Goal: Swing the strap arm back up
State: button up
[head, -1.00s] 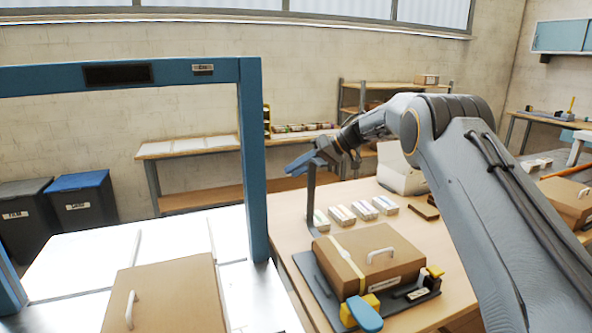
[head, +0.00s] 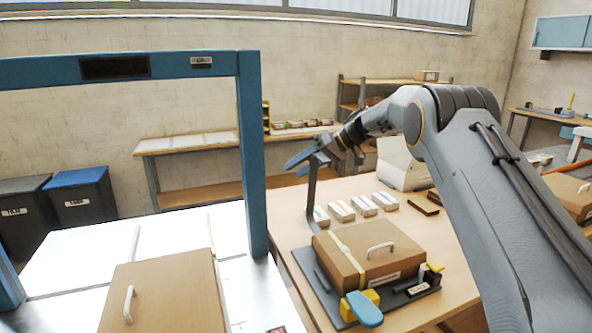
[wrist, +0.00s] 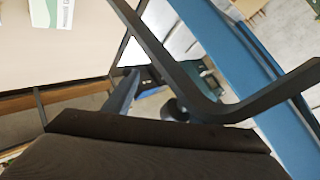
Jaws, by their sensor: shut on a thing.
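The dark strap arm (head: 311,190) stands near upright at the back left of a dark strapping base (head: 312,283). A blue grip (head: 299,159) juts left from its top. My gripper (head: 323,152) is shut at this grip; the fingertips are partly hidden. In the wrist view the blue grip (wrist: 122,97) shows beyond my dark gripper body, and the bent dark strap arm (wrist: 170,65) crosses the picture. A brown case (head: 368,252) with a white handle and a pale strap around it sits on the base.
A blue lever (head: 364,309) and yellow blocks sit at the base's front. Several small boxes (head: 362,205) lie behind the case on the wooden table (head: 437,240). A blue frame (head: 252,160) stands left over a white bench, with another case (head: 165,292) there.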

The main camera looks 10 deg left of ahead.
jog(key=b+v, duration=0.1)
jog(key=v, duration=0.6)
jog(key=shift+w, duration=0.35)
jog(key=shift+d+r, duration=0.15)
jog(key=shift+d, duration=0.05)
jog(key=w+d+r+p, duration=0.1)
jog(key=w+d+r, duration=0.2)
jog(key=d+r, duration=0.2)
jog(key=shift+d+r, duration=0.25)
jog(key=shift+r, duration=0.4)
jog(key=shift+p, duration=0.35)
dwell(0.3)
